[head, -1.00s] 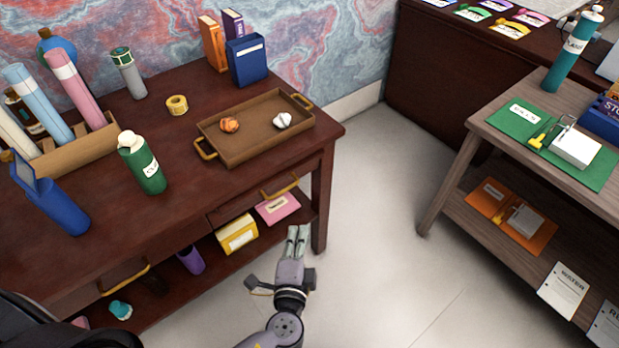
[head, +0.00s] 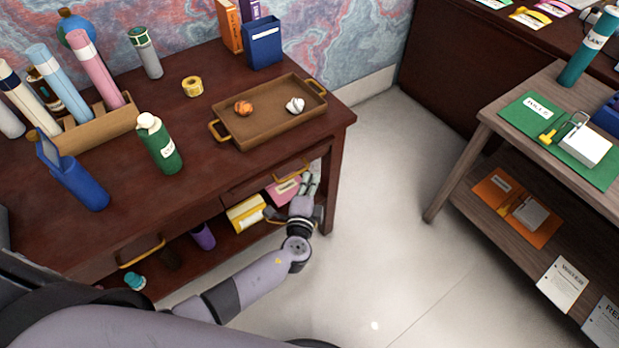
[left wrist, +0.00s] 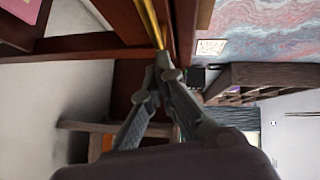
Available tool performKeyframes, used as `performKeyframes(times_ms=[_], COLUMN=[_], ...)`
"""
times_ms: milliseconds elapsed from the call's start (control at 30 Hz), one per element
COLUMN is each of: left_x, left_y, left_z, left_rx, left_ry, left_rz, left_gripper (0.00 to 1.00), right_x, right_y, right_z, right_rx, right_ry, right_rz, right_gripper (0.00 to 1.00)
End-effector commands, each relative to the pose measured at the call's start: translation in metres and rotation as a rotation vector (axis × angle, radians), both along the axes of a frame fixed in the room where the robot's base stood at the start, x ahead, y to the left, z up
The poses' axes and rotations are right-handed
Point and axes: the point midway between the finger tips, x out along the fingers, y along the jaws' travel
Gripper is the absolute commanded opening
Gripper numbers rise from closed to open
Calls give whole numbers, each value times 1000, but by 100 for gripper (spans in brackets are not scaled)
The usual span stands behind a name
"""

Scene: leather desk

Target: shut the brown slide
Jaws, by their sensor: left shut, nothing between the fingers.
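The brown desk (head: 200,125) has drawer fronts along its near side. The right brown drawer (head: 240,188) has a gold handle (head: 291,172); how far it stands out is hard to tell. My left gripper (head: 312,182) is shut and empty in front of the drawer's right end, just right of the handle. In the left wrist view the closed fingertips (left wrist: 164,62) are at the end of the gold handle (left wrist: 149,20); whether they touch it I cannot tell. Another gold handle (head: 141,252) is on the left drawer. My right gripper is not in view.
A brown tray (head: 255,137) with two small objects stands above the drawer. A green bottle (head: 160,146) and blue bottle (head: 80,186) stand left. A yellow box (head: 245,213) is on the low shelf. A grey-brown table (head: 475,185) stands right; the floor between is clear.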

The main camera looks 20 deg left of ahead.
Motion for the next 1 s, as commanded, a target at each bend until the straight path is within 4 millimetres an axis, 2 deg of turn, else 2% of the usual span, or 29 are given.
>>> performKeyframes(times_ms=[433, 700, 1000], left_x=[3, 28, 33], left_y=[5, 38, 44], left_z=[-2, -4, -1], left_rx=[0, 3, 2], left_ry=[1, -1, -1], left_rz=[0, 2, 3], left_gripper=[0, 0, 0], right_x=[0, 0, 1], right_y=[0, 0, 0], right_z=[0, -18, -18], right_rx=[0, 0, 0], right_ry=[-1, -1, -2], right_rz=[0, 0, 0], right_gripper=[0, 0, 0])
